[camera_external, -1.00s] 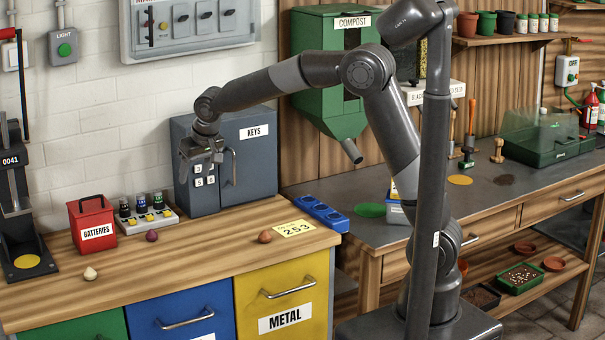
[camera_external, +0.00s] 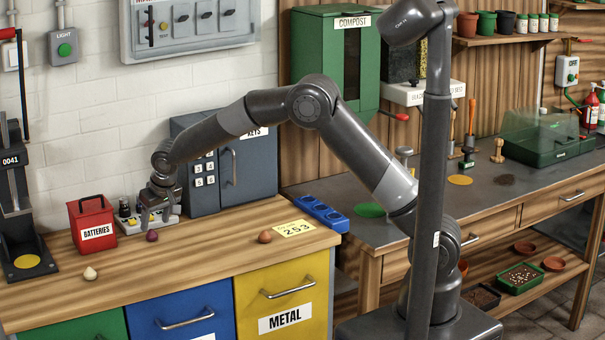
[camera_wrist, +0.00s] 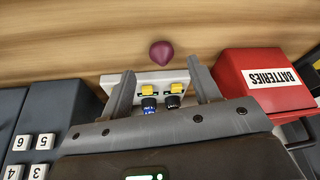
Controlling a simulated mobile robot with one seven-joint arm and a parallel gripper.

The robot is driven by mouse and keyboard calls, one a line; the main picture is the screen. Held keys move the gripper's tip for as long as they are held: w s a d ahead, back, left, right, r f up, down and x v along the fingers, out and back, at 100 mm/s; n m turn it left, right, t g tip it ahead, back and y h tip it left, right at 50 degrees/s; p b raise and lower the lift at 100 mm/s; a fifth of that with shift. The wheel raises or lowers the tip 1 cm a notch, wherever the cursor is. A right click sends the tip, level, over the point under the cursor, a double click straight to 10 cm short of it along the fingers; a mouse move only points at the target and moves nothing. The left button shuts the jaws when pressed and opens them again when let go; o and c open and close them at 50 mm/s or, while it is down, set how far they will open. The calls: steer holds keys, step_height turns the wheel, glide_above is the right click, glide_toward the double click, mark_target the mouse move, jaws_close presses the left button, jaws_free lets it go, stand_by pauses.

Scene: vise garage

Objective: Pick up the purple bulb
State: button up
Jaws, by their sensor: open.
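The purple bulb (camera_external: 152,236) lies on the wooden counter (camera_external: 200,262), in front of the tray of bottles. In the wrist view the purple bulb (camera_wrist: 161,53) sits beyond the fingertips, roughly centred between them. My gripper (camera_external: 158,220) hangs pointing down just above and behind the bulb in the outside view. In the wrist view my gripper (camera_wrist: 160,82) shows both fingers apart with nothing held between them. The bulb is in full view in the wrist view and apart from the fingers.
The red batteries box (camera_external: 93,222) stands left, the grey keys cabinet (camera_external: 235,175) right. A pale bulb (camera_external: 90,273) and a brown bulb (camera_external: 265,237) lie on the counter.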

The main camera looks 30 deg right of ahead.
mark_target(153, 231)
steer(key=x, duration=0.4)
steer(key=shift+a+f, duration=0.1)
steer(key=shift+f, duration=0.1)
steer(key=c, duration=1.1)
